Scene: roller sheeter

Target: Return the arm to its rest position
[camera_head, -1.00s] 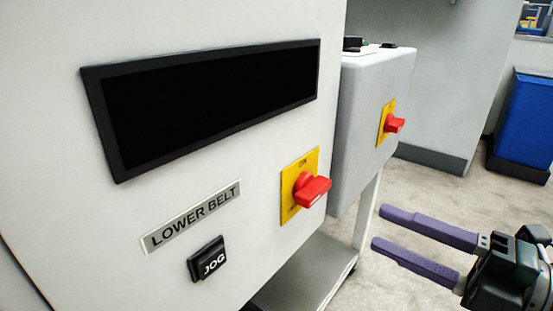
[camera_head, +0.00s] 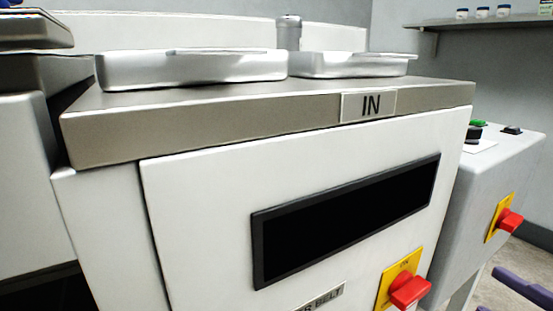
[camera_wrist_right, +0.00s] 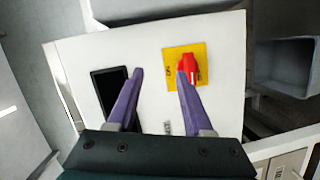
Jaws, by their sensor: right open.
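My right gripper (camera_head: 490,288) shows at the bottom right corner of the head view, only its purple fingers in frame. It is to the right of the white machine front, apart from it and below the grey control box (camera_head: 490,205). In the right wrist view my right gripper (camera_wrist_right: 160,74) has its fingers spread with nothing between them. Beyond them is a white panel (camera_wrist_right: 147,55) with a black rectangle (camera_wrist_right: 108,80) and a red rotary switch (camera_wrist_right: 188,66) on a yellow plate; one fingertip overlaps the switch in the picture. My left gripper is not in view.
A wall shelf (camera_head: 500,22) holds small jars.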

